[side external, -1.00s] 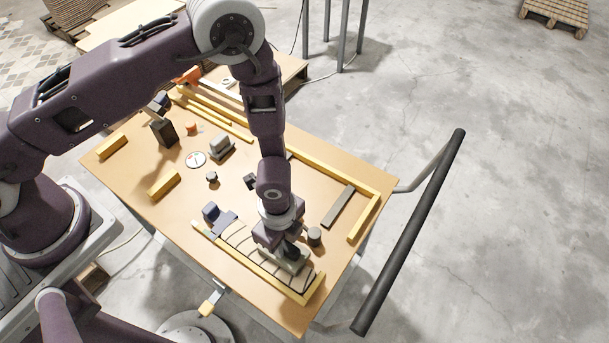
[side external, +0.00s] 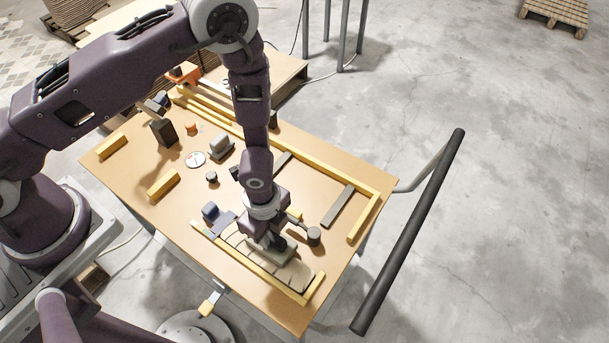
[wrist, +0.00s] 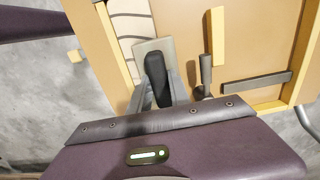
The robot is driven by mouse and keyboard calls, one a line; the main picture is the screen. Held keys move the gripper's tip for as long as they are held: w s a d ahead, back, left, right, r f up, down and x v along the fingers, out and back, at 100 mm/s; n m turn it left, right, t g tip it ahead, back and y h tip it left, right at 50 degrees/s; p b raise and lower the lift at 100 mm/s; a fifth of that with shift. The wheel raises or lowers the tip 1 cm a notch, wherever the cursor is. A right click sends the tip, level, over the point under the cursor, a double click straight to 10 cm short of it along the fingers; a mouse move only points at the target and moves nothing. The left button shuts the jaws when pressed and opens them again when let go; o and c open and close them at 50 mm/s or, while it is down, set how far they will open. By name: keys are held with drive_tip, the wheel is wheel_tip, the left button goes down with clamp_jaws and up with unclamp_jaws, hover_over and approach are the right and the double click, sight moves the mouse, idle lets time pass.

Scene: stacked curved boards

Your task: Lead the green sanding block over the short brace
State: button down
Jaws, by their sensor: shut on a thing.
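My gripper (side external: 272,232) is shut on the black handle of a sanding block (side external: 273,252), whose base looks pale grey-green. In the wrist view the fingers (wrist: 158,92) close on the black handle (wrist: 155,70), with the block's pale base (wrist: 142,46) beyond. The block is over the row of pale curved boards (side external: 295,275); its underside is hidden, so I cannot tell contact. The boards also show in the wrist view (wrist: 127,24). A short yellow strip (side external: 315,288) closes their right end. I cannot tell which piece is the short brace.
A long yellow rail (side external: 255,270) runs along the boards' front. A dark mallet (side external: 313,236) lies close right of my gripper. A blue-grey clamp-like part (side external: 212,213) stands at the boards' left end. A dark bar (side external: 338,206) lies farther right.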

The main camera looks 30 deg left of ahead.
drive_tip(key=shift+a+f, duration=0.2)
drive_tip(key=shift+a, duration=1.5)
drive_tip(key=shift+s+a, duration=0.1)
drive_tip(key=shift+a, duration=0.05)
drive_tip(key=shift+a+r, duration=0.1)
drive_tip(key=shift+a, duration=1.3)
drive_tip(key=shift+a, duration=1.65)
